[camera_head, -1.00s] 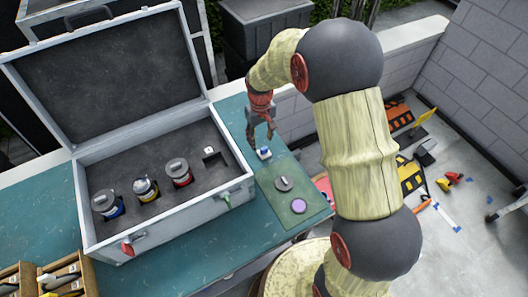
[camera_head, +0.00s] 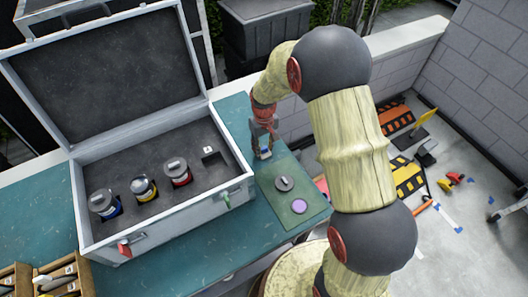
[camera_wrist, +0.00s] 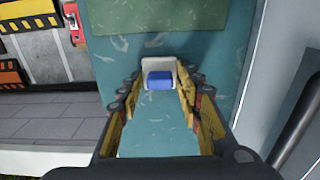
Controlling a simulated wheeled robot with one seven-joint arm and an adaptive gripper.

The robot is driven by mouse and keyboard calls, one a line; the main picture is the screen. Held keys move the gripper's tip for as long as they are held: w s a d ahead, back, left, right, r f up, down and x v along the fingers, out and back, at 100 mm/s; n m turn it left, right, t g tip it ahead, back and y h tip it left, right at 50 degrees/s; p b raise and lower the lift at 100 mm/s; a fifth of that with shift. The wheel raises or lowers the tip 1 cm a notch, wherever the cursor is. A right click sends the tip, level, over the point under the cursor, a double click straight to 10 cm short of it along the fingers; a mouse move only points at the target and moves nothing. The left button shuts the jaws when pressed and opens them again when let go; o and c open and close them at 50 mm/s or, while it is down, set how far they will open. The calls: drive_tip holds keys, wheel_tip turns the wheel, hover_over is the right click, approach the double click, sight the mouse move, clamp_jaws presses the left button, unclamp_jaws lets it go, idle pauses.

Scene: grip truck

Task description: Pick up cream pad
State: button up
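The cream pad (camera_wrist: 158,64) is a small pale block with a blue part (camera_wrist: 160,81) on its near side. It lies on the teal table top, close to the edge of a green mat. In the head view the pad (camera_head: 265,154) shows just under my gripper (camera_head: 263,147). In the wrist view my gripper (camera_wrist: 160,88) is open, with its yellow-lined fingers on the left and right of the pad. I cannot tell whether the fingertips touch it.
A big open case (camera_head: 92,222) with several jars in dark foam stands left of the gripper. A low wall (camera_head: 405,37) runs behind the table.

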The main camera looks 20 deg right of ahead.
sight(264, 149)
drive_tip(key=c, duration=0.8)
drive_tip(key=shift+r, duration=0.1)
drive_tip(key=shift+r, duration=0.25)
drive_tip(key=r, duration=0.2)
drive_tip(key=r+p, duration=0.1)
drive_tip(key=shift+s+a+r, duration=0.1)
drive_tip(key=shift+s+r, duration=0.05)
drive_tip(key=shift+s, duration=0.1)
drive_tip(key=shift+s+a+r+p, duration=0.4)
drive_tip(key=shift+s+a+r, duration=0.25)
drive_tip(key=shift+s+r, duration=1.2)
drive_tip(key=shift+s+a+r+p, duration=0.55)
drive_tip(key=shift+s+r, duration=0.6)
drive_tip(key=shift+s, duration=1.3)
drive_tip(key=shift+s+a+r+p, duration=0.25)
drive_tip(key=shift+s+a+r, duration=0.5)
drive_tip(key=shift+s+r, duration=1.1)
drive_tip(key=shift+s+f, duration=0.3)
drive_tip(key=shift+f, duration=0.05)
